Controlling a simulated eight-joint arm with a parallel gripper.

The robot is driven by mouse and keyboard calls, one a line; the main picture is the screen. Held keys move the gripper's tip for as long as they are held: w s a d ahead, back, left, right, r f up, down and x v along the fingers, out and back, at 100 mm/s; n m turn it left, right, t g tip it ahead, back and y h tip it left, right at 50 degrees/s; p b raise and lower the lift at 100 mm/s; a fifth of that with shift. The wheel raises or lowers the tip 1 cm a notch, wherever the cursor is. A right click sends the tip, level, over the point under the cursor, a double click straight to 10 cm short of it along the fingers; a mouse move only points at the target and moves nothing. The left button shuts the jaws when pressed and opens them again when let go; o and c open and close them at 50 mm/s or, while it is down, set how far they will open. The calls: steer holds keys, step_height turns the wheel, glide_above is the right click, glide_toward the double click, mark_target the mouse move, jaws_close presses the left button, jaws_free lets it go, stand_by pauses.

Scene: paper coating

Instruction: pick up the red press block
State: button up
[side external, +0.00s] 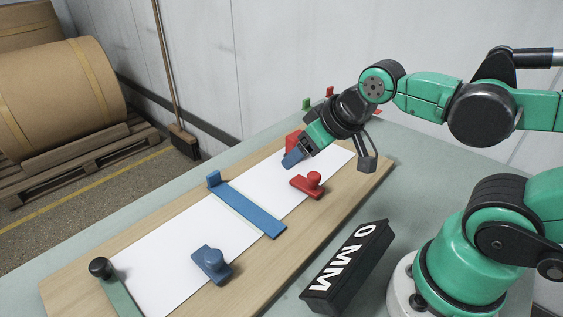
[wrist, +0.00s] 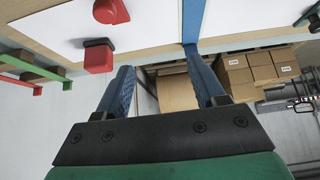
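A red press block (side external: 308,184) with a round knob stands on the near side of the white paper in the side external view. A second red piece (side external: 292,138) stands near the far edge, partly hidden by my gripper (side external: 293,158). In the wrist view, one red piece (wrist: 98,56) with a dark base sits left of my fingers, and another (wrist: 110,11) is cut off by the top edge. My gripper (wrist: 158,60) has its two blue fingers apart with nothing between them. It is close to the far red piece; contact cannot be told.
A blue bar (side external: 247,206) lies across the paper, which rests on a wooden board (side external: 70,286). A blue knobbed block (side external: 212,262) and a green bar (side external: 123,298) with a dark knob are at the near left. A black box (side external: 345,272) stands beside the board.

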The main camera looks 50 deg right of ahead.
steer(key=o, duration=0.4)
steer(key=shift+o, duration=0.2)
steer(key=m+g, duration=0.1)
steer(key=g, duration=0.2)
glide_toward(297, 143)
steer(key=x, duration=0.3)
steer(key=d+x, duration=0.1)
steer(key=x, duration=0.1)
steer(key=shift+w+f, duration=0.25)
steer(key=shift+w, duration=0.2)
steer(key=shift+w+d+f, duration=0.15)
steer(key=shift+d+f, duration=0.3)
steer(key=shift+x, duration=2.75)
